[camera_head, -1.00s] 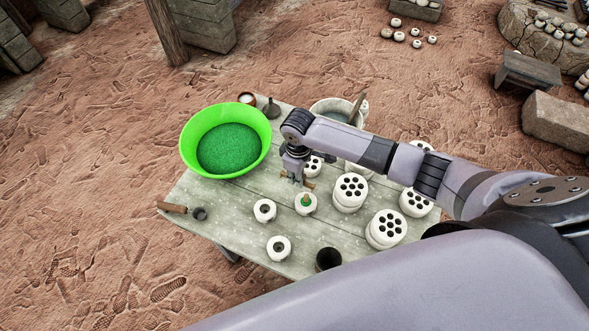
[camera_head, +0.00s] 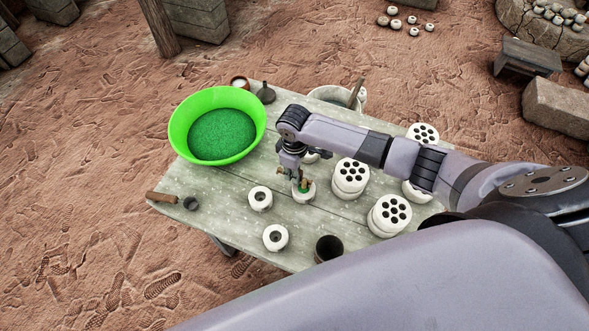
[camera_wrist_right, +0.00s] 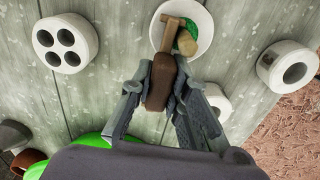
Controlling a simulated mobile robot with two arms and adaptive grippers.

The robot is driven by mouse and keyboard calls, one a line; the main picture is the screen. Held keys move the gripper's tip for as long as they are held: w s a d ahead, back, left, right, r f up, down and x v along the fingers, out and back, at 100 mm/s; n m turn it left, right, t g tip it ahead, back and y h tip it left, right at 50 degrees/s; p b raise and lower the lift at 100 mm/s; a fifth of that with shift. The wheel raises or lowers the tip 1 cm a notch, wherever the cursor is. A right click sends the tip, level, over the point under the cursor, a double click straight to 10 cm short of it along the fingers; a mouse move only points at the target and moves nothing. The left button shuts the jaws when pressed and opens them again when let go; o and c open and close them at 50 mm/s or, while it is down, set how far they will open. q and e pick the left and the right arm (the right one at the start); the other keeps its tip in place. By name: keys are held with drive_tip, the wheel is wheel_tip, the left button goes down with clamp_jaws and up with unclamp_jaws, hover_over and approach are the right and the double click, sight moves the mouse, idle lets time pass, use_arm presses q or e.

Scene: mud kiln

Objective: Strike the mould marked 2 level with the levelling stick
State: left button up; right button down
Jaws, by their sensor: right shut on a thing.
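The levelling stick (camera_wrist_right: 158,82) has a brown handle and a paler crosspiece. My right gripper (camera_head: 301,182) is shut on its handle, as the right wrist view (camera_wrist_right: 163,92) shows. A round white mould (camera_head: 304,196) holding green powder is directly below the gripper. I cannot tell whether the stick touches the rim. The gripper partly covers the mould in the head view. No number is legible. My left gripper is not in view.
A green basin of powder (camera_head: 220,132) stands at the back left. Two white single-hole moulds (camera_head: 260,199) (camera_head: 275,237) sit at the front. White multi-hole blocks (camera_head: 350,178) (camera_head: 389,215) stand to the right. A dark cup (camera_head: 328,249) and a wooden-handled scoop (camera_head: 163,198) are near edges.

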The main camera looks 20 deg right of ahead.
drive_tip(key=shift+f, duration=0.1)
idle(0.3)
drive_tip(key=shift+f, duration=0.25)
idle(0.3)
drive_tip(key=shift+r+p, duration=0.1)
drive_tip(key=shift+p, duration=0.35)
idle(0.5)
drive_tip(key=shift+w, duration=0.1)
idle(0.3)
drive_tip(key=shift+w+d, duration=0.15)
drive_tip(key=shift+d, duration=0.1)
drive_tip(key=shift+w+d+p, duration=0.4)
drive_tip(key=shift+w+d, duration=0.05)
drive_tip(key=shift+d, duration=0.1)
drive_tip(key=shift+r, duration=0.1)
wheel_tip(320, 180, up, 7)
drive_tip(key=p, duration=0.7)
drive_tip(key=shift+p, duration=0.3)
